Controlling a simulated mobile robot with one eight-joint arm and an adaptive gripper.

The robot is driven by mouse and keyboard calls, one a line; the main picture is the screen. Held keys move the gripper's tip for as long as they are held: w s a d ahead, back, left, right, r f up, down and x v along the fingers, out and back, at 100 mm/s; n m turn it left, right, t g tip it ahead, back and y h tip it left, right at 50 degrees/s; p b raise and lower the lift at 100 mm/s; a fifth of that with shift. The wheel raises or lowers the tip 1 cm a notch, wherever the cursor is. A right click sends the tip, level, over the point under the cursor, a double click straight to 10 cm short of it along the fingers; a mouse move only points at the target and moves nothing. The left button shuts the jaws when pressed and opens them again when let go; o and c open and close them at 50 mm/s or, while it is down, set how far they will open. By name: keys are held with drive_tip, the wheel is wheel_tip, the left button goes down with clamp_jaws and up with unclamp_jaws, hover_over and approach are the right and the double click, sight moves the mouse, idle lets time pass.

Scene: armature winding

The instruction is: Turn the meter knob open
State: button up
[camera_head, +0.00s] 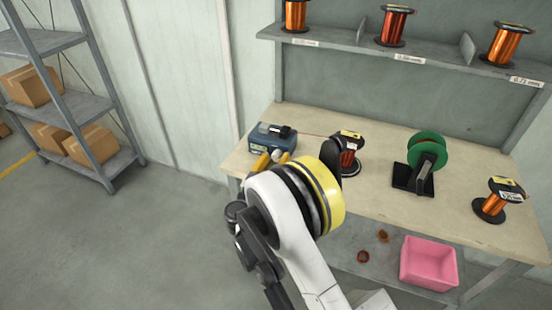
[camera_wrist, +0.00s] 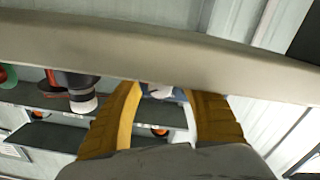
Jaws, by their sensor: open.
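The meter (camera_head: 272,137), a blue box with a dark top, stands at the left end of the workbench in the head view. Its knob cannot be made out there. My gripper (camera_head: 269,158) is at the meter's near side, with its yellow fingers pointing toward it; I cannot tell whether they touch it. In the wrist view my gripper (camera_wrist: 163,90) shows two yellow fingers spread apart. A small pale rounded part shows between the fingertips, partly cut off by the bench edge; I cannot tell whether it is the knob.
The workbench (camera_head: 385,200) also holds a copper spool (camera_head: 347,153) right of the meter, a green reel (camera_head: 427,150) on a stand and another copper spool (camera_head: 495,200). A pink bin (camera_head: 428,263) sits on the lower shelf. The bench edge (camera_wrist: 90,40) crosses the wrist view.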

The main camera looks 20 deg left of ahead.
drive_tip(key=s+a, duration=0.1)
drive_tip(key=s, duration=1)
drive_tip(key=shift+s, duration=0.35)
drive_tip(key=w+m, duration=0.1)
drive_tip(key=w, duration=0.2)
drive_tip(key=w+m, duration=0.1)
drive_tip(key=w, duration=0.3)
drive_tip(key=w+d+m, duration=0.1)
drive_tip(key=w, duration=0.3)
drive_tip(key=shift+w+m, duration=0.2)
drive_tip(key=shift+m, duration=0.2)
drive_tip(key=shift+w+y, duration=0.4)
drive_tip(key=shift+w, duration=0.15)
clamp_jaws()
